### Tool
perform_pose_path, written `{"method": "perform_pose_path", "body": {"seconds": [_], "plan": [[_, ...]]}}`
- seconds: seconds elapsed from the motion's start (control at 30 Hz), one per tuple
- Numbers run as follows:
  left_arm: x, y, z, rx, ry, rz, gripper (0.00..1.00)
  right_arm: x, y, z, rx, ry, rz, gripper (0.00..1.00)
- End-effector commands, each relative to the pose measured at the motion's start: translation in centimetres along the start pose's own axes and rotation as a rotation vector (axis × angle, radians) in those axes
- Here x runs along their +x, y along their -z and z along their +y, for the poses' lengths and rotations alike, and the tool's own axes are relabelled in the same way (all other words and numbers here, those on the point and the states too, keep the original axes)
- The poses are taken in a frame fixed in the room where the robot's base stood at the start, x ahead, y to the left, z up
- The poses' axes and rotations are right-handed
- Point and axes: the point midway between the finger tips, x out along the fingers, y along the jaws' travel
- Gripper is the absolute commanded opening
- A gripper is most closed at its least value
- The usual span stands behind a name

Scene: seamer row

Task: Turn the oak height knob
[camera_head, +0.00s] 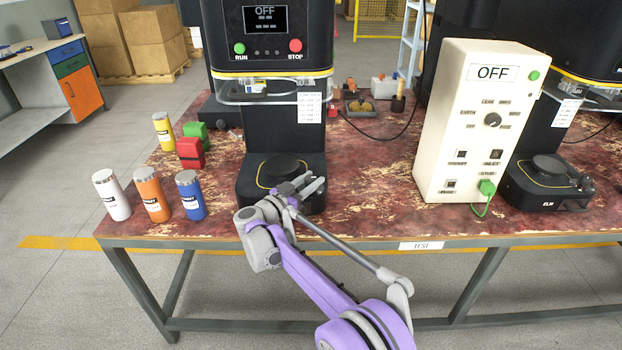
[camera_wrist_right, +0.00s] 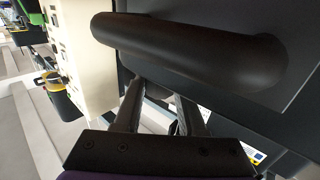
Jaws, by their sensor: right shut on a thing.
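The near seamer (camera_head: 284,130) is black, with a control head above and a base (camera_head: 262,196) with a round plate (camera_head: 282,168) below. I cannot read its name. My right gripper (camera_head: 312,187) is at the front right of this base, and its fingers cover the height knob there in the head view. My left gripper is not in view.
A cream test box (camera_head: 458,150) reading OFF stands right of the seamer, then a second seamer marked ELM (camera_head: 548,192). White (camera_head: 112,195), orange (camera_head: 152,195) and blue (camera_head: 190,195) cans stand at left, with a red block (camera_head: 190,153) behind. The table's front edge runs under my arm.

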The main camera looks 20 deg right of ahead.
Motion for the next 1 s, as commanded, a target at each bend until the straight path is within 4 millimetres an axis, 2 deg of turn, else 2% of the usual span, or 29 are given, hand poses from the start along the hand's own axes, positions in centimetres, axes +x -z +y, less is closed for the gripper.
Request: {"method": "perform_pose_path", "body": {"seconds": [0.1, 0.4, 1.0], "plan": [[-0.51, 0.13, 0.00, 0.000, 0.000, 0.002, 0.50, -0.05, -0.04, -0.15, 0.001, -0.103, -0.002, 0.00], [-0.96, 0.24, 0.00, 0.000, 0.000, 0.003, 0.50, -0.04, -0.10, -0.04, 0.001, -0.261, -0.002, 0.00], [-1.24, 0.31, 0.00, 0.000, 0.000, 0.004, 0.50, 0.02, -0.06, 0.03, 0.001, -0.365, -0.001, 0.00]]}}
